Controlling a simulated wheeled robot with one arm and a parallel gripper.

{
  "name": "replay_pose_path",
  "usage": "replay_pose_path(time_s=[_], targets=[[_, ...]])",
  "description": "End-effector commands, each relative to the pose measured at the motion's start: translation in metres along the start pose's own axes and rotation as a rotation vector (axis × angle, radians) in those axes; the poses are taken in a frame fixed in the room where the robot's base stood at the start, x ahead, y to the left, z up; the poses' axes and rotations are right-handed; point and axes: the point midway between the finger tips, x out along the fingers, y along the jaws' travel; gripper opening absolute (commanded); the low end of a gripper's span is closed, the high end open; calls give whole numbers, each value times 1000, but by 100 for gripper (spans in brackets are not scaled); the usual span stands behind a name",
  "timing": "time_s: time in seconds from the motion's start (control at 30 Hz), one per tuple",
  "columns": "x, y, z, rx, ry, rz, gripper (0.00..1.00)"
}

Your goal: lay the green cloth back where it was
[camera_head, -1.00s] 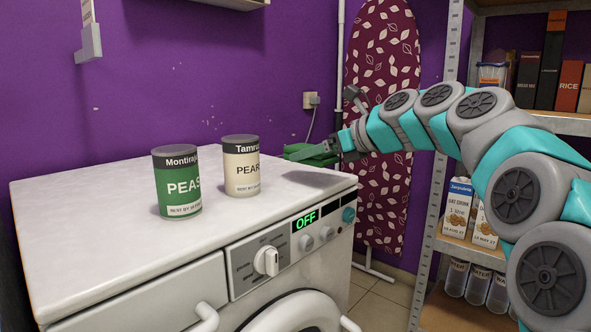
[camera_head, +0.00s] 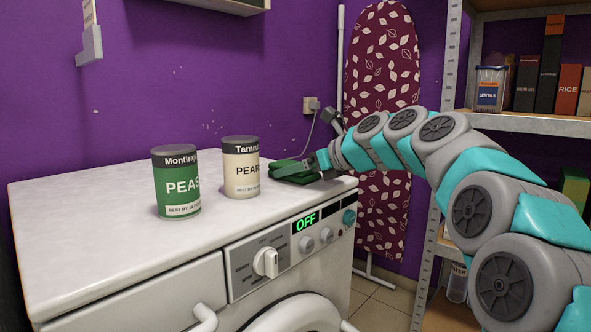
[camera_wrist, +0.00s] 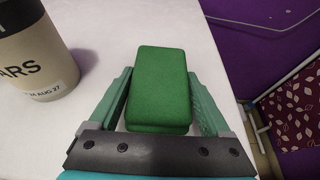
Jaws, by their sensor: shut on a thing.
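The green cloth (camera_head: 291,171) is a folded block at the back right of the white washing machine top (camera_head: 100,232). In the wrist view the cloth (camera_wrist: 159,88) lies between the two fingers of my gripper (camera_wrist: 161,92). My gripper (camera_head: 309,166) is shut on the cloth, low at the machine's right end. The cloth appears to be at the level of the top; whether it touches the surface I cannot tell.
A cream can of pears (camera_head: 241,167) stands just left of the cloth, and a green can of peas (camera_head: 177,182) stands further left. The purple wall is behind. An ironing board (camera_head: 383,70) and a shelf (camera_head: 530,122) are to the right. The left of the top is clear.

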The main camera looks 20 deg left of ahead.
Motion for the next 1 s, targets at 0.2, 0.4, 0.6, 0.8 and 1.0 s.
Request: replay_pose_path(time_s=[0.2,0.4,0.6,0.8,1.0], targets=[[1,0,-1,1,0,1,99],[1,0,-1,1,0,0,100],[-2,-1,2,-1,-1,-2,100],[-40,-1,4,3,-3,-4,100],[-82,0,4,1,-2,-2,100]])
